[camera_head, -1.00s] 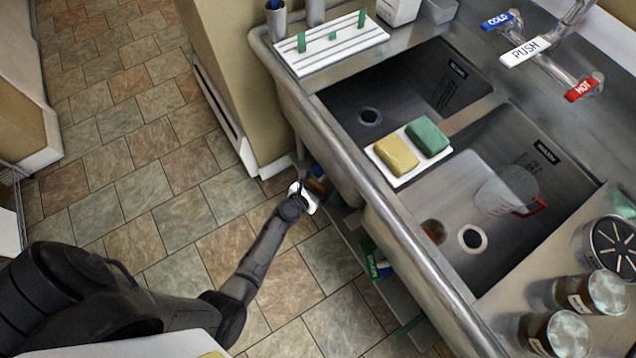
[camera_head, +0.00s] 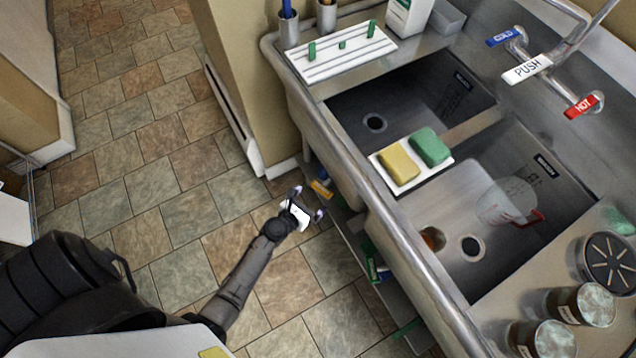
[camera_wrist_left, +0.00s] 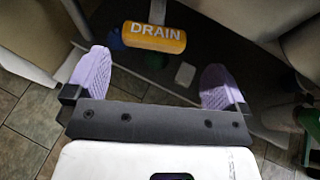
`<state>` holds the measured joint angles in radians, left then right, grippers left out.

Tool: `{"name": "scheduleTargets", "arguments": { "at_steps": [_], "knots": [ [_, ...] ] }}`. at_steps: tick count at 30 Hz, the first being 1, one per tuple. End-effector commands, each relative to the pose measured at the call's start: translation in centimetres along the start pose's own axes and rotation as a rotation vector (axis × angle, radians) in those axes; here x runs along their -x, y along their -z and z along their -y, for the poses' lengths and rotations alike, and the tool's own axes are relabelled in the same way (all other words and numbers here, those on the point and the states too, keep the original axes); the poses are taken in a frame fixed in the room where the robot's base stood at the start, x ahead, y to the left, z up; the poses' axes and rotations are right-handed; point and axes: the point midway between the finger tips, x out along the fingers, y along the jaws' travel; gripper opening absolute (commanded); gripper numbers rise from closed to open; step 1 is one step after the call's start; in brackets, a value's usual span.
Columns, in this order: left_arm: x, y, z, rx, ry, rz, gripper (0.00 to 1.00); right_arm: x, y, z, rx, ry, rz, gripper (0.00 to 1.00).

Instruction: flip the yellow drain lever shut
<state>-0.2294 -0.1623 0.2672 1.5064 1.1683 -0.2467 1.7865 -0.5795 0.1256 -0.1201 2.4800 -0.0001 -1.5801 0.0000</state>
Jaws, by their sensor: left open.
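The yellow drain lever (camera_head: 320,188) sits low under the front of the sink, just above my left gripper (camera_head: 308,202) in the head view. In the left wrist view the lever (camera_wrist_left: 155,38) shows as a yellow-orange sleeve with the word DRAIN. It lies crosswise beyond the gap between the open fingertips (camera_wrist_left: 155,62) and appears apart from both pale purple finger pads. The left gripper is open and empty. My right gripper is in neither view.
The steel sink's front rim (camera_head: 372,217) overhangs the lever. A lower shelf (camera_head: 385,285) with a green item (camera_head: 370,262) is right of the gripper. A beige wall (camera_head: 250,90) stands behind. The tiled floor (camera_head: 150,190) to the left is clear.

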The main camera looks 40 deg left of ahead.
Motion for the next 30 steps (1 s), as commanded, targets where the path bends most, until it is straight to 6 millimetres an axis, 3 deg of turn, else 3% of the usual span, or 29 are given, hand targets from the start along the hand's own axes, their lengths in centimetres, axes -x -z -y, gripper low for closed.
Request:
{"name": "scheduleTargets", "arguments": {
  "at_steps": [6,12,30],
  "knots": [
    [3.7,-0.1,0.0,0.001,-0.001,0.0,1.0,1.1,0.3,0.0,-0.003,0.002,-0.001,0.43],
    [5.5,-0.1,0.0,0.001,-0.001,0.001,1.0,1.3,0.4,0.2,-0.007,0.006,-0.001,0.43],
    [6.0,0.0,0.0,0.001,-0.001,0.001,1.0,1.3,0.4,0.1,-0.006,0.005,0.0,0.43]
  ]
}}
